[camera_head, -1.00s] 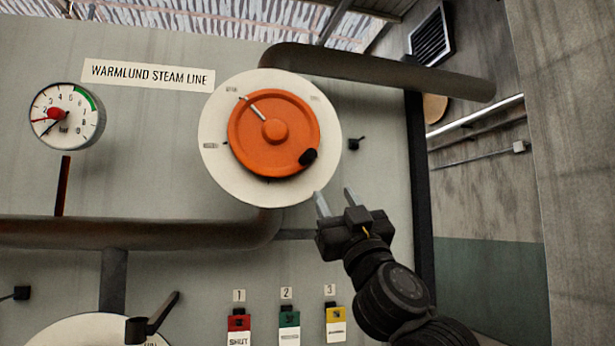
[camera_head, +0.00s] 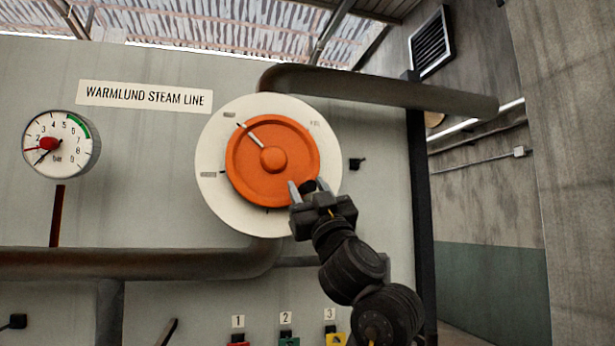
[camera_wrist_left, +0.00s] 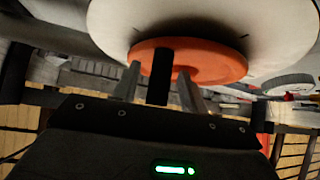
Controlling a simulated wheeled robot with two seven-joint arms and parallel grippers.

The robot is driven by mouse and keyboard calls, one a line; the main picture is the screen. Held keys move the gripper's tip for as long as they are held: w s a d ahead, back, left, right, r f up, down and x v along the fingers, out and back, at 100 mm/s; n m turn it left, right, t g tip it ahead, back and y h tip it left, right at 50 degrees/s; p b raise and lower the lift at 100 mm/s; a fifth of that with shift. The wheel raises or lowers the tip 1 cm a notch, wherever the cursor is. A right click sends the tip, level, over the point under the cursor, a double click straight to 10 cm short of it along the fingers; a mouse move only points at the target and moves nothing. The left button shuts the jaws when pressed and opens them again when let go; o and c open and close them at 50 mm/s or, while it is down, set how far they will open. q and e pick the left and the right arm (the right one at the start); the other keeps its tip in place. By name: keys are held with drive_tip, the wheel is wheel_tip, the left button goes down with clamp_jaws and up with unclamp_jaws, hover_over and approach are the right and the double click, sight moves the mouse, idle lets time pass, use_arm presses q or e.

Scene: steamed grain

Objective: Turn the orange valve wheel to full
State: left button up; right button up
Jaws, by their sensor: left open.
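The orange valve wheel (camera_head: 258,165) is set on a round white dial plate (camera_head: 213,195) on the panel. Its pale pointer line aims up and left, near the upper-left label; the dial labels are too small to read surely. A black handle knob (camera_head: 307,187) sticks out at the wheel's lower right. My left gripper (camera_head: 308,186) is open, with its fingertips on either side of the knob. The left wrist view shows the black knob (camera_wrist_left: 161,72) between the two spread fingers (camera_wrist_left: 158,82); firm contact cannot be told. My right gripper is not in view.
A pressure gauge (camera_head: 61,146) hangs at left, its black needle low. A thick pipe (camera_head: 385,88) runs above the wheel and another pipe (camera_head: 120,262) below. Small black fittings (camera_head: 356,163) stick out of the panel.

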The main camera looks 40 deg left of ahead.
use_arm(q)
drive_tip(key=shift+w+a+r, duration=0.1)
drive_tip(key=shift+a+r, duration=0.1)
drive_tip(key=shift+r, duration=0.05)
drive_tip(key=shift+c, duration=0.4)
clamp_jaws()
drive_tip(key=shift+n+g, duration=0.3)
